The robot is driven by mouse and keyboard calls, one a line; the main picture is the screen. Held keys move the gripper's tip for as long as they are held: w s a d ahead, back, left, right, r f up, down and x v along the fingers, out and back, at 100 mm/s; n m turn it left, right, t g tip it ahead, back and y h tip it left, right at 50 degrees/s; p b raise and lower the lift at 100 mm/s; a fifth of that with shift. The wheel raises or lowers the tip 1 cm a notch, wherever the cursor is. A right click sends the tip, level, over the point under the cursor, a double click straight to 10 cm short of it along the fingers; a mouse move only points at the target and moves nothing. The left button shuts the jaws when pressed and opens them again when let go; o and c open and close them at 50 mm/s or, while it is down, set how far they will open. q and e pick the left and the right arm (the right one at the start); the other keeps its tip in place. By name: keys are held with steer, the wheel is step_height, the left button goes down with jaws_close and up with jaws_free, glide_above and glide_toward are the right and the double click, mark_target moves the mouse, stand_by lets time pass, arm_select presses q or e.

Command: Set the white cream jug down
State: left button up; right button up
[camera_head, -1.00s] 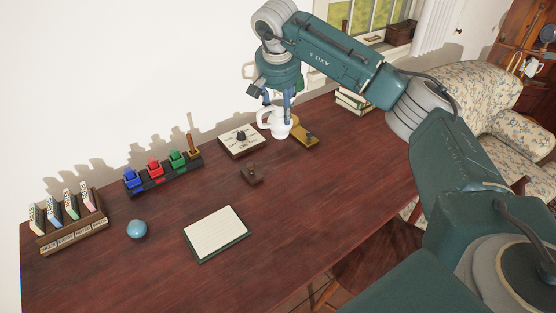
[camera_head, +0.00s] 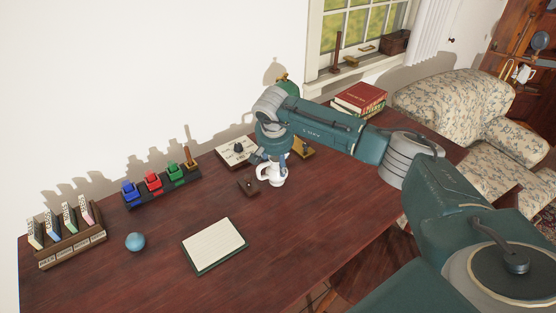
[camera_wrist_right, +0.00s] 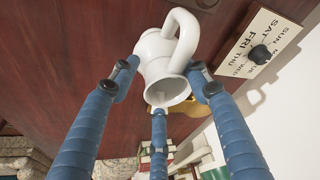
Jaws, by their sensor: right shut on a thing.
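The white cream jug (camera_head: 272,175) is over the desk, near its middle, beside a small dark brown item (camera_head: 247,187). My right gripper (camera_head: 270,160) comes from above and is shut on it. In the right wrist view the jug (camera_wrist_right: 160,62) sits between the blue fingers, its handle toward the top right and its open mouth toward the camera. I cannot tell whether its base touches the desk. My left gripper is not in view.
The dark red desk (camera_head: 310,225) is bare to the right and front of the jug. A day calendar block (camera_head: 237,152) and a brass item (camera_head: 303,147) stand behind.

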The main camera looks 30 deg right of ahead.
steer(key=o, duration=1.5)
